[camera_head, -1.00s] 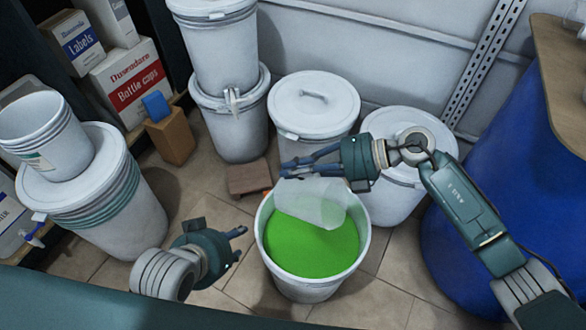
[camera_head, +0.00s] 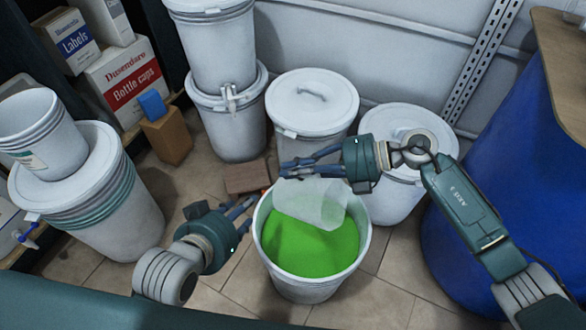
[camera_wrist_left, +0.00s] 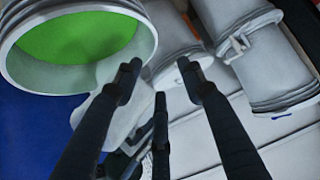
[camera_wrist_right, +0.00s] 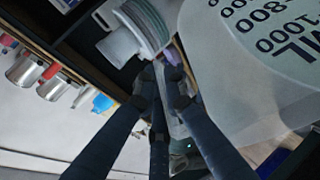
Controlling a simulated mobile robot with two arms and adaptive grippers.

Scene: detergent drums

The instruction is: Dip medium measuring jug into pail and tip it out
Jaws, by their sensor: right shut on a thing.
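The medium measuring jug (camera_head: 318,202) is translucent and whitish, and lies tilted in the mouth of the pail. The white pail (camera_head: 302,288) holds bright green liquid (camera_head: 318,248). My right gripper (camera_head: 284,168) is shut on the jug above the pail's back rim; the grip point is partly hidden. In the right wrist view the jug's printed scale (camera_wrist_right: 275,25) shows close beside the fingers. Whether liquid is inside the jug I cannot tell. My left gripper (camera_head: 250,204) is open and empty just left of the pail; its spread fingers show in the left wrist view (camera_wrist_left: 158,78).
Lidded white buckets (camera_head: 312,100) and (camera_head: 405,130) stand behind the pail. A blue drum (camera_head: 480,200) stands at the right. A bucket stack (camera_head: 95,195) stands at left, near boxes (camera_head: 125,85). A brown block (camera_head: 246,177) lies behind the pail. Floor tiles in front are clear.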

